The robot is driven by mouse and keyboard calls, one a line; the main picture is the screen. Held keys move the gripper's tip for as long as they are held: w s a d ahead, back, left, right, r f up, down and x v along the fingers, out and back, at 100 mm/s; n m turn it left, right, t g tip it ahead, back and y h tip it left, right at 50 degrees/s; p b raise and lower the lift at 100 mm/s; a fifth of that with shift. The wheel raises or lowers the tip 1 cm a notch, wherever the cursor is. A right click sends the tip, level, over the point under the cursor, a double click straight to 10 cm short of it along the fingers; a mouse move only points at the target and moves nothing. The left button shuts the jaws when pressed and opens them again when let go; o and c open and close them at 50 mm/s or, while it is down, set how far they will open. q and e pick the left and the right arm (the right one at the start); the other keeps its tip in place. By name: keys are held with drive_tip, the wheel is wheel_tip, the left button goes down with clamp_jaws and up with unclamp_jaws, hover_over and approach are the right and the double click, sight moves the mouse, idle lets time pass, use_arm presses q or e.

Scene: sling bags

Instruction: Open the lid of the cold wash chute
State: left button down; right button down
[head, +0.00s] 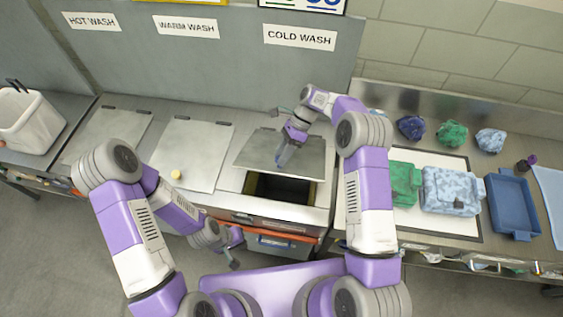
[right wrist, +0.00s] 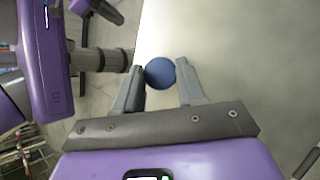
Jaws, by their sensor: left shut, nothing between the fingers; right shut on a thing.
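The COLD WASH sign (head: 299,37) is on the panel above the right-hand chute. That chute's grey metal lid (head: 258,148) is raised at its front edge, and a dark opening (head: 280,189) shows beneath it. My right gripper (head: 281,160) is at the lid's front part. In the right wrist view, its fingers are shut on a round blue knob (right wrist: 160,72) against the grey lid surface. The knob is hidden in the head view. My left gripper (head: 236,260) is shut and empty, low in front of the counter, away from the lid.
The warm wash lid (head: 195,150) with a yellow knob (head: 176,174) and the hot wash lid (head: 107,132) lie flat. A white bin (head: 28,122) stands at left. Right of the chutes, a counter holds folded green and blue bags, small bundles and a blue tray (head: 513,204).

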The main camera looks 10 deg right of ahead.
use_arm(q)
drive_tip(key=shift+f, duration=0.2)
use_arm(e)
drive_tip(key=shift+w+d+r+g+y, duration=0.15)
drive_tip(key=shift+w+r+g, duration=0.1)
drive_tip(key=shift+w+r, duration=0.25)
drive_tip(key=shift+w+d+r+g+y, duration=0.15)
drive_tip(key=shift+w+r+g, duration=0.1)
drive_tip(key=shift+w+r, duration=0.2)
drive_tip(key=shift+r, duration=0.1)
drive_tip(key=c, duration=0.7)
unclamp_jaws()
